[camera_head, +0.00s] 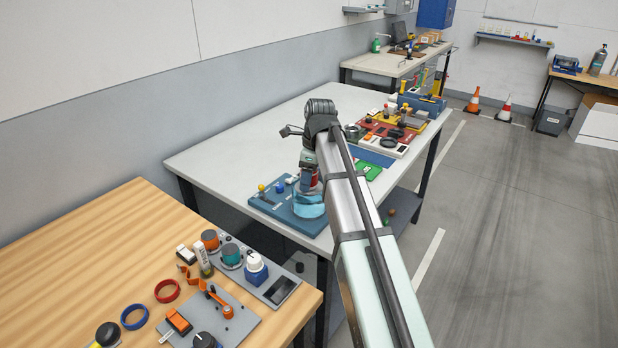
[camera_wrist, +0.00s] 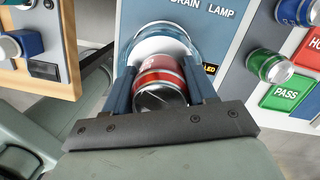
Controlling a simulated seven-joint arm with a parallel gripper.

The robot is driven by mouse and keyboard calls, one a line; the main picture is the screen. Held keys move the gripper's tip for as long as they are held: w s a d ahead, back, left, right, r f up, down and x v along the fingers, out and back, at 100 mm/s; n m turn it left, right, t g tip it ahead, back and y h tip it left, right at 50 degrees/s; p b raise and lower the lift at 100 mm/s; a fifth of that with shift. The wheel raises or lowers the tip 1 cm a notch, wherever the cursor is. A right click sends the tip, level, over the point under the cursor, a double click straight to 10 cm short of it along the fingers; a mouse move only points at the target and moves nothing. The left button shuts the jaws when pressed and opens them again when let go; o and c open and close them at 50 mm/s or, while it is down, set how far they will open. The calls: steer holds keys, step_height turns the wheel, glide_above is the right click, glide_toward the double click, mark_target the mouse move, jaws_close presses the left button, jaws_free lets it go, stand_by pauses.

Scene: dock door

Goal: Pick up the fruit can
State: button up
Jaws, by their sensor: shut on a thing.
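The fruit can is a small red can with a pale band and a silver end. It sits between my gripper's two blue fingers in the wrist view, where the can (camera_wrist: 165,72) shows its metal end towards the camera. My gripper (camera_wrist: 158,84) is shut on it. In the head view the can (camera_head: 314,181) is a small red patch, partly hidden by my gripper and arm. A clear blue round dish (camera_wrist: 150,43) lies just beyond the can on a blue panel; the dish also shows in the head view (camera_head: 309,203). I cannot tell whether the can touches it.
The blue panel (camera_head: 268,205) carries small knobs and lies at the near end of a long grey table (camera_head: 236,148). Panels with buttons, including a green PASS button (camera_wrist: 288,91), lie to the right. A wooden table (camera_head: 92,250) with switches and rings stands at front left.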

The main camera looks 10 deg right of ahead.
step_height(320, 180, up, 9)
steer(key=shift+f, duration=0.1)
steer(key=shift+d+r, duration=0.2)
steer(key=shift+r, duration=0.2)
steer(key=w+d+f+m, duration=0.1)
steer(key=d+f, duration=0.1)
steer(key=d, duration=0.6)
steer(key=shift+w+f, duration=0.25)
steer(key=shift+f, duration=0.1)
steer(key=shift+m, duration=0.8)
steer(key=w+d+f, duration=0.1)
steer(key=w+d, duration=0.1)
steer(key=d, duration=0.1)
steer(key=w+d+f, duration=0.1)
steer(key=d, duration=0.2)
steer(key=w+d+f, duration=0.2)
steer(key=d, duration=0.1)
steer(key=shift+w, duration=0.3)
steer(key=m, duration=0.2)
glide_toward(365, 162)
steer(key=s+a+r, duration=0.3)
steer(key=s, duration=0.1)
steer(key=shift+t, duration=0.3)
steer(key=shift+s+a+f, duration=0.1)
steer(key=shift+f, duration=2.25)
steer(key=shift+s+f, duration=0.1)
steer(key=shift+f, duration=2.3)
steer(key=shift+f, duration=0.1)
